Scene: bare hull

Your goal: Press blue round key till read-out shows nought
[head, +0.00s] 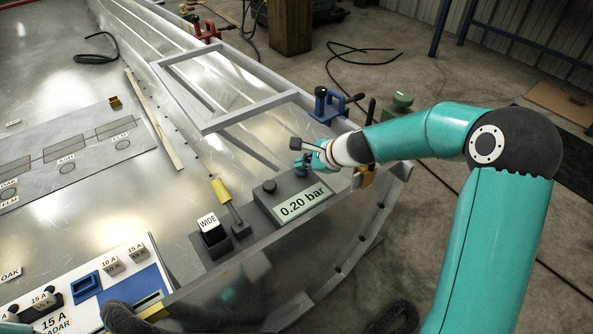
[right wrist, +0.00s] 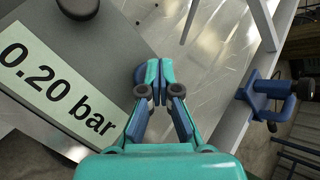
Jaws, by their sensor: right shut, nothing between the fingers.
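A grey box (head: 263,207) carries a read-out (head: 303,201) that shows 0.20 bar; it reads the same in the right wrist view (right wrist: 52,92). A dark round key (head: 269,186) stands on the box's left part. The blue round key (right wrist: 139,75) is at the box's other end, partly hidden behind my right gripper's fingers in the right wrist view. My right gripper (head: 303,163) is shut and empty, with its fingertips (right wrist: 153,66) right at the blue key. I cannot tell whether they touch it. My left gripper is not in view.
A yellow-handled lever (head: 221,191) and a block marked WIDE (head: 208,223) stand left of the box. A grey frame (head: 206,122) lies behind it. A blue clamp (head: 326,104) sits on the hull edge close to my right arm.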

